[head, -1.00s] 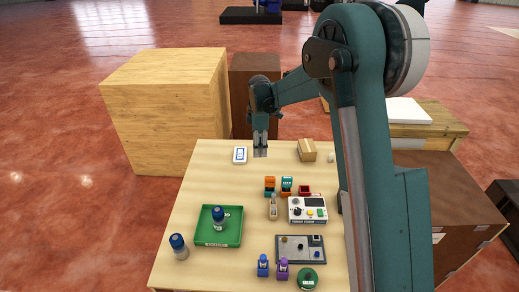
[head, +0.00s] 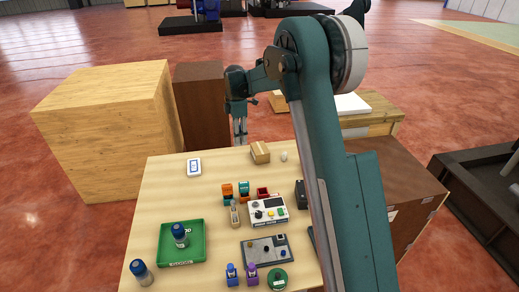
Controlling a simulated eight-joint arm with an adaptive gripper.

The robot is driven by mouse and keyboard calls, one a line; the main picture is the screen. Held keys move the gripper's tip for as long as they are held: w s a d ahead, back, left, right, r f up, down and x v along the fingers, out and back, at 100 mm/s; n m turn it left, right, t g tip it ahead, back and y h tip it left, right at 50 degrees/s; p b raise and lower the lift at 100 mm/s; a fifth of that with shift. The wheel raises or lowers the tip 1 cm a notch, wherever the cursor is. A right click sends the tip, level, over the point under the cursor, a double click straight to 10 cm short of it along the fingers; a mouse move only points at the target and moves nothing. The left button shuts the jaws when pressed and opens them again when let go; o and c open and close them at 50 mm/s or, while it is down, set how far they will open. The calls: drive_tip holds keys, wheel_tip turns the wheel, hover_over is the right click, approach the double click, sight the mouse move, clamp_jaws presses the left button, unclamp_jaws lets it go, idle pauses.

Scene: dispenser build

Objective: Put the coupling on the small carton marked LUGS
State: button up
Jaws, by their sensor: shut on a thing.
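My gripper (head: 240,138) points down at the far edge of the table, to the left of a small brown carton (head: 260,154) and apart from it. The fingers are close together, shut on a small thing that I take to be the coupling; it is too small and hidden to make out. The carton sits at the back of the table with a paler strip on top. No lettering on it can be read from here, and nothing is seen resting on it.
A white item with a blue mark (head: 194,167) lies left of the carton and a small white piece (head: 284,156) right of it. Orange and teal holders (head: 227,190), a control box (head: 267,211) and a green tray (head: 198,256) stand nearer.

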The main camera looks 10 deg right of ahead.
wheel_tip(320, 180, up, 3)
hover_over(260, 148)
drive_tip(key=shift+w, duration=0.15)
drive_tip(key=shift+f, duration=3.1)
drive_tip(key=shift+f, duration=0.1)
drive_tip(key=shift+f+p, duration=0.35)
drive_tip(key=shift+f, duration=1.4)
drive_tip(key=shift+f, duration=0.2)
drive_tip(key=o, duration=1.2)
drive_tip(key=shift+r, duration=0.2)
